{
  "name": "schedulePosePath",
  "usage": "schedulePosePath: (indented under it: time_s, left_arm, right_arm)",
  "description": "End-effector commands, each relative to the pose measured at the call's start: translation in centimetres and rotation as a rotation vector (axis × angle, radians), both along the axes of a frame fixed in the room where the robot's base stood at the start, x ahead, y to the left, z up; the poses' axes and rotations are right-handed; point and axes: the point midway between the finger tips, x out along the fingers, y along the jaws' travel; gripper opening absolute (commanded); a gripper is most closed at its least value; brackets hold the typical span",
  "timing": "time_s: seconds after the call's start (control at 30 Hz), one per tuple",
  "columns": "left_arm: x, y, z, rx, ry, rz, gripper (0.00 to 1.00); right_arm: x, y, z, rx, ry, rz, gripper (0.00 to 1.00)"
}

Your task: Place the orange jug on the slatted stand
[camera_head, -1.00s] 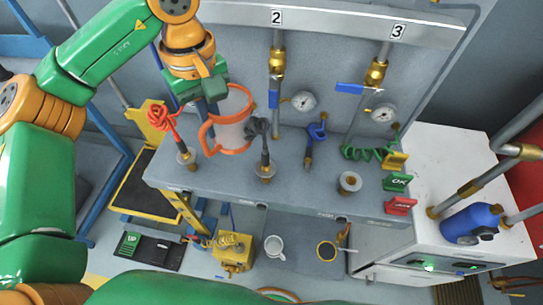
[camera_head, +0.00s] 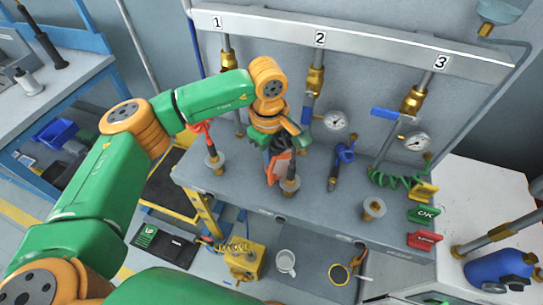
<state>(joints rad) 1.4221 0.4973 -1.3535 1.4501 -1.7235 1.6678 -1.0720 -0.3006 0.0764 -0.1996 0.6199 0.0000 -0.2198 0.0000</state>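My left gripper (camera_head: 277,140) is above the grey bench, pointing down beside the black-topped fitting. It is shut on the orange jug (camera_head: 279,168). Only an orange part of the jug shows below the fingers; the gripper hides the rest, and I cannot tell how far it is above the bench top. I cannot clearly make out a slatted stand. A yellow-framed stand with a dark top (camera_head: 170,184) is at the left of the bench, partly behind my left arm. My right gripper is not in view.
The grey bench (camera_head: 325,212) carries upright fittings with red, black, blue and green hoses, and gauges (camera_head: 335,121) behind. Yellow, green and red tags (camera_head: 424,215) are at its right. A white mug (camera_head: 286,262) and a yellow box (camera_head: 243,260) are lower down in front.

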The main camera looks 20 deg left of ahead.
Motion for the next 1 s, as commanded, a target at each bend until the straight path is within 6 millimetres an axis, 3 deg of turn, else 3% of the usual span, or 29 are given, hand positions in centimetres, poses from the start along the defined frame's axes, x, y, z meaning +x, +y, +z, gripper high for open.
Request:
schedulePosePath:
  time_s: [0.07,0.43,0.5,0.57,0.83,1.0]
  left_arm:
    - [-0.1,0.0,-0.6,0.001,0.005,0.001,0.00]
    - [0.0,0.0,-1.7,0.000,0.001,0.001,0.00]
    - [0.0,0.0,-1.5,0.000,0.001,0.001,0.22]
    - [0.0,0.0,-1.5,0.000,0.001,0.001,0.33]
    - [0.0,0.0,-1.3,0.000,0.001,0.001,0.33]
    - [0.0,0.0,1.2,-0.001,-0.004,0.001,0.33]
  right_arm:
    - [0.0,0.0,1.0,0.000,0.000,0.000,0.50]
    - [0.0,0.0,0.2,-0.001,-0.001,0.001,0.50]
    - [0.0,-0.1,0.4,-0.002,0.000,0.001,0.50]
    - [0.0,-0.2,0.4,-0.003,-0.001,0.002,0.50]
    - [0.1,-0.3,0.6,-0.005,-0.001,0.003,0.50]
    - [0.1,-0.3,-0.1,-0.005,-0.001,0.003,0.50]
